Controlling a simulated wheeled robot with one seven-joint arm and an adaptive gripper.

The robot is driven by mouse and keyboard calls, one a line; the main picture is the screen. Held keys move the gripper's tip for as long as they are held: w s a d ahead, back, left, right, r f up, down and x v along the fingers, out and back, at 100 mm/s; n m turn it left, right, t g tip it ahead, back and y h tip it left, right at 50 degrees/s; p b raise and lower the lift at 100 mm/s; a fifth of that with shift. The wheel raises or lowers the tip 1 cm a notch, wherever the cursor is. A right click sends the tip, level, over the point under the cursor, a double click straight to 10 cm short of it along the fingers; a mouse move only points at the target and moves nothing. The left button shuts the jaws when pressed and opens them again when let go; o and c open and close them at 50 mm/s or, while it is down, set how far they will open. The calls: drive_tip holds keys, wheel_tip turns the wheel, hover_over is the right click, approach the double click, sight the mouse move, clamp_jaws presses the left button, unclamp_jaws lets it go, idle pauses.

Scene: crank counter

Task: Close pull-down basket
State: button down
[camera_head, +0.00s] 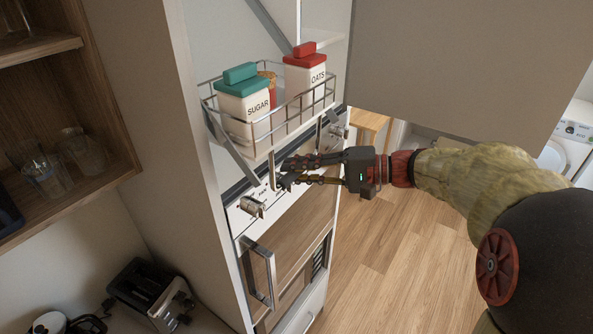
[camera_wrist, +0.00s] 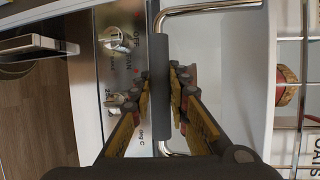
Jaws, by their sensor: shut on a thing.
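The wire pull-down basket (camera_head: 299,118) hangs out in front of the open cabinet on metal side arms. It holds a sugar canister (camera_head: 243,103) with a green lid, an oats canister (camera_head: 305,72) with a red lid, and a partly hidden red and orange jar. A metal handle with a dark grey grip (camera_wrist: 160,55) is fixed below the basket's front. My gripper (camera_head: 286,172) is shut on that grip, with one finger on each side of it in the wrist view (camera_wrist: 162,78). The fingers partly hide the grip in the head view.
An oven with knobs (camera_head: 251,206) and a bar handle (camera_head: 259,275) sits just below the basket. Open shelves with glassware (camera_head: 85,150) are at left. A large grey panel (camera_head: 460,60) fills the upper right. Wooden floor (camera_head: 385,255) lies open at lower right.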

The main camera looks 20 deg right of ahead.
idle(0.3)
drive_tip(key=shift+w+a+r, duration=0.15)
drive_tip(key=shift+w+r, duration=0.1)
drive_tip(key=shift+r, duration=0.15)
drive_tip(key=w+a+r, duration=0.2)
drive_tip(key=w+r, duration=0.1)
drive_tip(key=r, duration=0.1)
drive_tip(key=w+a+r+p, duration=0.1)
drive_tip(key=w+a+r, duration=0.2)
drive_tip(key=r, duration=0.1)
drive_tip(key=w+a+r+p, duration=0.1)
drive_tip(key=w+a+r, duration=0.1)
drive_tip(key=w+r, duration=0.2)
drive_tip(key=shift+w+a+r, duration=0.1)
drive_tip(key=shift+a+r, duration=0.15)
drive_tip(key=shift+r, duration=0.35)
drive_tip(key=shift+r, duration=0.1)
drive_tip(key=c, duration=2)
unclamp_jaws()
drive_tip(key=shift+w, duration=0.15)
drive_tip(key=o, duration=0.3)
drive_tip(key=shift+a+f, duration=0.1)
drive_tip(key=shift+f, duration=0.1)
drive_tip(key=shift+f, duration=0.1)
